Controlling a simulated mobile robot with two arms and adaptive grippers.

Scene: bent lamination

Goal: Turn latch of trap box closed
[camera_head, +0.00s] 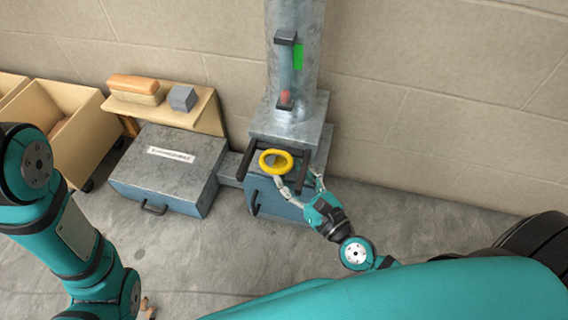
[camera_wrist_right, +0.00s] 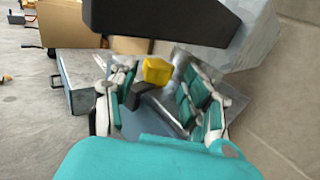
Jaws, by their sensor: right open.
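The trap box (camera_head: 278,205), a blue-grey metal box, stands at the foot of a metal column against the wall. A yellow ring-shaped part (camera_head: 276,158), probably the latch handle, sits at its top between dark bars. My right gripper (camera_head: 299,180) is open, just right of and below the yellow part. In the right wrist view the yellow part (camera_wrist_right: 156,70) shows between the spread fingers (camera_wrist_right: 155,88), with a dark piece below it. Contact cannot be told. My left arm is at the left of the head view; its gripper is not in view.
A grey case (camera_head: 165,175) with a label and a black handle lies left of the trap box. Behind it a wooden shelf (camera_head: 207,112) holds blocks. The column (camera_head: 295,60) rises above the box. A dark bar (camera_wrist_right: 160,18) crosses the wrist view's top. Floor in front is mostly clear.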

